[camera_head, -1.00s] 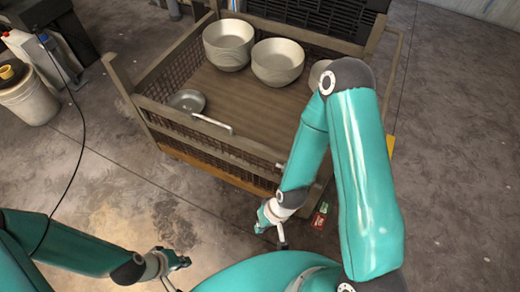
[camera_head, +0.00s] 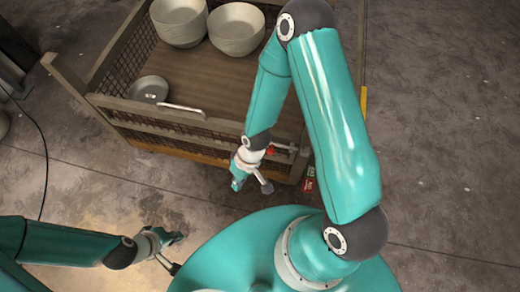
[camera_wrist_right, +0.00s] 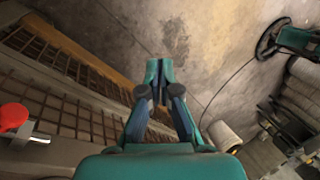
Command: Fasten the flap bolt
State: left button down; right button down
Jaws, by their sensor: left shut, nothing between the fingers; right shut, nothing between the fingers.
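The wire-mesh crate (camera_head: 62,80) stands on the floor, with its flap along the near side. A flap bolt with a red knob shows small near the crate's near right corner (camera_head: 283,147), partly hidden by my right arm. In the right wrist view the red knob (camera_wrist_right: 13,117) and its metal rod (camera_wrist_right: 40,137) lie at the left edge, beside the mesh. My right gripper (camera_head: 238,184) is shut and empty just in front of the crate; its closed fingers (camera_wrist_right: 158,75) point at the floor in the wrist view, apart from the knob. My left gripper (camera_head: 179,238) is shut and empty over the floor.
Two bowls (camera_head: 180,22) (camera_head: 237,30) and a flat dish (camera_head: 149,90) are in the crate. Small red and green items (camera_head: 309,180) lie by the near right corner. Floor at the right is clear.

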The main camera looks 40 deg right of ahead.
jog(key=w+d+r+n+g+h+b, duration=0.1)
jog(key=w+d+r+n+h+b, duration=0.3)
jog(key=w+d+r+n+h, duration=0.2)
jog(key=w+d+n, duration=0.2)
jog(key=w, duration=0.2)
jog(key=shift+w+d+r+n+g, duration=0.2)
jog(key=shift+d+n+g, duration=0.1)
jog(key=shift+n, duration=0.1)
jog(key=s+d+f, duration=0.4)
jog(key=f, duration=0.5)
jog(key=shift+s+d+b, duration=0.15)
jog(key=shift+d+b, duration=0.15)
jog(key=shift+d, duration=0.05)
jog(key=shift+f, duration=0.1)
